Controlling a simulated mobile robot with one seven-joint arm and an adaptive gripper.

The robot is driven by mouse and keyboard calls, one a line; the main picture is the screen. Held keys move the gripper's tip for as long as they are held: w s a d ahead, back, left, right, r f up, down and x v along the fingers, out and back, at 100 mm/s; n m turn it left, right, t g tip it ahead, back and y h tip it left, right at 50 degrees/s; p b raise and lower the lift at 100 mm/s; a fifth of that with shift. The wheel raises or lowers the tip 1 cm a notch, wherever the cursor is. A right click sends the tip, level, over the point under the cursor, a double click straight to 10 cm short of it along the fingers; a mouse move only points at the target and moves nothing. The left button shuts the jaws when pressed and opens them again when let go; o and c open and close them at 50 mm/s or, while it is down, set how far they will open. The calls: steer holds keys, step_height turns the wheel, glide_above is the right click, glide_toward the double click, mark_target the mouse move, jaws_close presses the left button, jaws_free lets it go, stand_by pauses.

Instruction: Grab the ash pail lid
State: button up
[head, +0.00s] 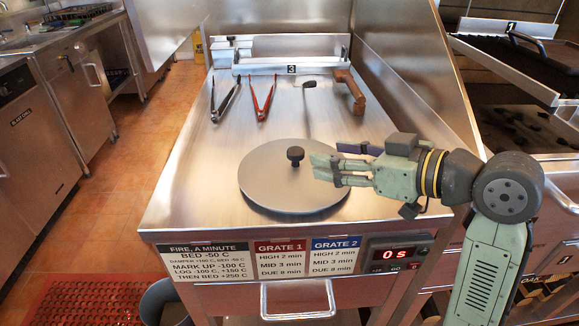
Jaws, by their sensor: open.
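The ash pail lid (270,185) appears to be the round, flat grey metal disc lying on the steel counter near its front edge. A small black knob (295,155) stands up at its middle. My gripper (325,168) comes in from the right, with its fingers pointing left. It is open, and its fingertips are just right of the knob, over the lid's right part. I see nothing between the fingers. I cannot tell how high the fingers are above the lid, or whether they touch the knob.
Black tongs (226,101), red tongs (264,101) and a wooden-handled tool (350,90) lie farther back on the counter (190,150). A steel wall (405,60) rises along the right. A dark pail (160,303) shows partly below the front edge. The counter left of the lid is clear.

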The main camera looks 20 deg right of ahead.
mark_target(298, 151)
steer(key=p+x, duration=0.1)
steer(key=x, duration=0.4)
steer(key=shift+a, duration=0.1)
steer(key=shift+p+x, duration=0.95)
steer(key=shift+x, duration=1.35)
steer(key=shift+f, duration=0.2)
steer(key=shift+c, duration=0.5)
jaws_close()
